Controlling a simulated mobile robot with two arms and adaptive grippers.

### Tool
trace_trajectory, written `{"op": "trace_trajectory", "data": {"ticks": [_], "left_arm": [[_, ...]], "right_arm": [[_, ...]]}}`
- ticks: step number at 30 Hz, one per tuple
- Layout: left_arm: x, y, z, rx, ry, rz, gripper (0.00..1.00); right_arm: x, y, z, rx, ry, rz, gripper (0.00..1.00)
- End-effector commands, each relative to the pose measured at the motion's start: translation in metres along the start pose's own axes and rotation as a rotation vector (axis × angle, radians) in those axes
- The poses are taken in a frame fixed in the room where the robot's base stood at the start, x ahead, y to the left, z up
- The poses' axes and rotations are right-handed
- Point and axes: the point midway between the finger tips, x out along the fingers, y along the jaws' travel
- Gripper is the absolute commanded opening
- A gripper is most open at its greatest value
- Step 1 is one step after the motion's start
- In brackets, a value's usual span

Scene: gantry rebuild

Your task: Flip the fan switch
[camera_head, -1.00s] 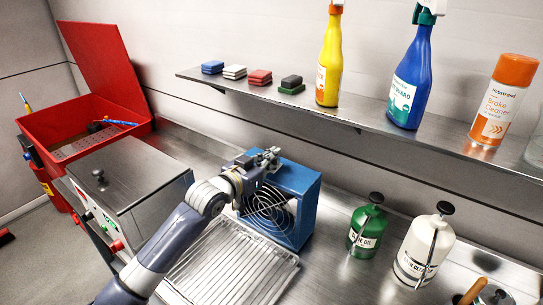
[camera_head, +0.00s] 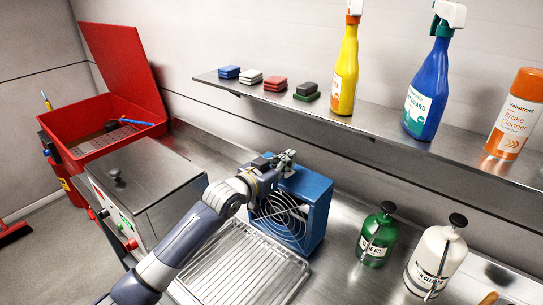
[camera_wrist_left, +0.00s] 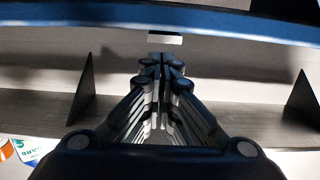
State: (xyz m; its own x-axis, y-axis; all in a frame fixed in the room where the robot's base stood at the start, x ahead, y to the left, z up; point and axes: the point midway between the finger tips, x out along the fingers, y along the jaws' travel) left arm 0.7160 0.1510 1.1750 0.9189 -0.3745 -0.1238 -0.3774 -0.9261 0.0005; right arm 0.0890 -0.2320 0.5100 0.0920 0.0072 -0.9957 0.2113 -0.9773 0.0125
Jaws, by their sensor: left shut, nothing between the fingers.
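The blue box fan (camera_head: 316,208) with a round wire guard stands on the steel bench in the head view. My left gripper (camera_head: 287,157) is at the fan's top, toward its back left edge, with its fingers together and empty. In the left wrist view the closed fingers (camera_wrist_left: 162,70) point toward a small pale rectangular part (camera_wrist_left: 165,39), just below a blue edge (camera_wrist_left: 200,17) that looks like the fan housing. I cannot tell whether the fingers touch it. The switch cannot be made out clearly. My right gripper is not in view.
A wire rack tray (camera_head: 243,262) lies in front of the fan. A steel box (camera_head: 150,185) and a red open case (camera_head: 110,120) stand to the left. Green (camera_head: 377,238) and white (camera_head: 436,258) cans stand right. A shelf (camera_head: 390,143) with bottles runs above behind.

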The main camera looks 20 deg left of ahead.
Motion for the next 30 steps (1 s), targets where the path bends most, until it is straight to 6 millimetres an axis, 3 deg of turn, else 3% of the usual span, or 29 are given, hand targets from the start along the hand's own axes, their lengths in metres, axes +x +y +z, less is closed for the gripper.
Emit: {"op": "trace_trajectory", "data": {"ticks": [1, 4, 6, 18, 24, 30], "left_arm": [[0.0, 0.0, -0.016, 0.0, 0.002, 0.0, 0.0], [0.001, -0.001, -0.034, 0.0, 0.003, -0.002, 0.0], [-0.011, -0.002, -0.024, 0.001, 0.002, -0.002, 0.0], [-0.077, -0.001, -0.041, 0.002, 0.001, -0.002, 0.0], [-0.093, -0.001, -0.046, 0.001, 0.001, -0.002, 0.0], [-0.096, -0.001, -0.048, -0.001, 0.001, -0.002, 0.0]], "right_arm": [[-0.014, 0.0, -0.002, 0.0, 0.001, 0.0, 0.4], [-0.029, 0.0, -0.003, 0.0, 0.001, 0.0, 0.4], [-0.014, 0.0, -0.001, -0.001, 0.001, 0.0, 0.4], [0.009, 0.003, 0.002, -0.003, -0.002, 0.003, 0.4], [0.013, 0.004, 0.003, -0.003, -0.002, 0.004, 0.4], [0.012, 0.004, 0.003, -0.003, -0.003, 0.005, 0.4]]}}
